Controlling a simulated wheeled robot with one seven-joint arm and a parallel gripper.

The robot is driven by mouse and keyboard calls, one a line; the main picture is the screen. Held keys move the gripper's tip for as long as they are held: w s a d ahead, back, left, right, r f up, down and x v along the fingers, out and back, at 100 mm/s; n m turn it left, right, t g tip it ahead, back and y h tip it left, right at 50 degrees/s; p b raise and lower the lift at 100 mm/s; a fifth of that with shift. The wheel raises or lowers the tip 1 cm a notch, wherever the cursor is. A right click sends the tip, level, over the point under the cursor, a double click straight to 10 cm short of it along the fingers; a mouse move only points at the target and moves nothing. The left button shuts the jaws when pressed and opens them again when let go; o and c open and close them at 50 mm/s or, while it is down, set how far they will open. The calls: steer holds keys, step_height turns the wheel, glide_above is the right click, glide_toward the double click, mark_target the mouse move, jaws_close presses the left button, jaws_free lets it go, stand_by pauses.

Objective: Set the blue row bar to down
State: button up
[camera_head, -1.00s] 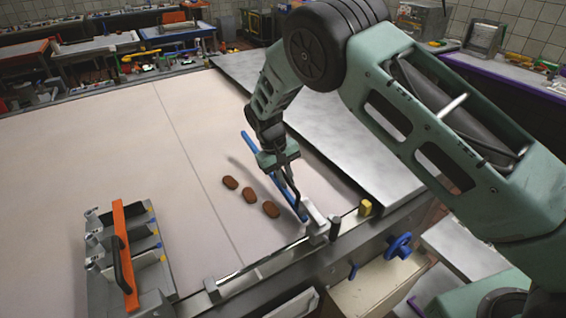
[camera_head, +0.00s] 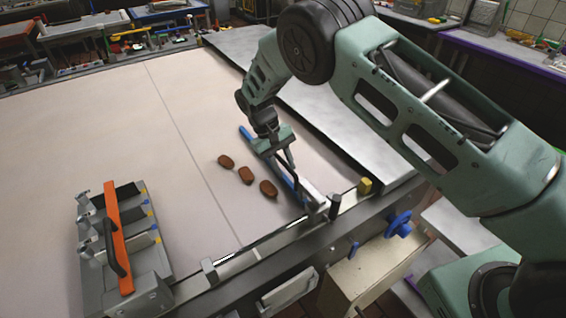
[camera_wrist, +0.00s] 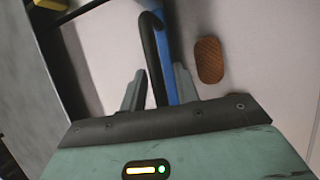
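The blue row bar (camera_head: 245,133) runs back from a hinge block at the front rail, just right of three brown biscuits (camera_head: 245,175). It looks low over the pale belt; I cannot tell whether it touches. A black handle (camera_wrist: 152,60) runs beside the blue bar (camera_wrist: 168,60) in the wrist view. The handle's end is hidden behind the gripper body.
A grey dispenser (camera_head: 150,262) with an orange bar (camera_head: 112,225) stands at the left of the belt. A yellow block (camera_head: 364,186) and a blue knob (camera_head: 399,224) are at the front right. The belt (camera_head: 110,120) is clear at the back left.

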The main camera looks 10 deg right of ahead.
steer(key=shift+w+a+r, duration=0.1)
steer(key=shift+r, duration=0.1)
steer(key=b+v, duration=0.4)
steer(key=v, duration=1.3)
steer(key=shift+b, duration=0.3)
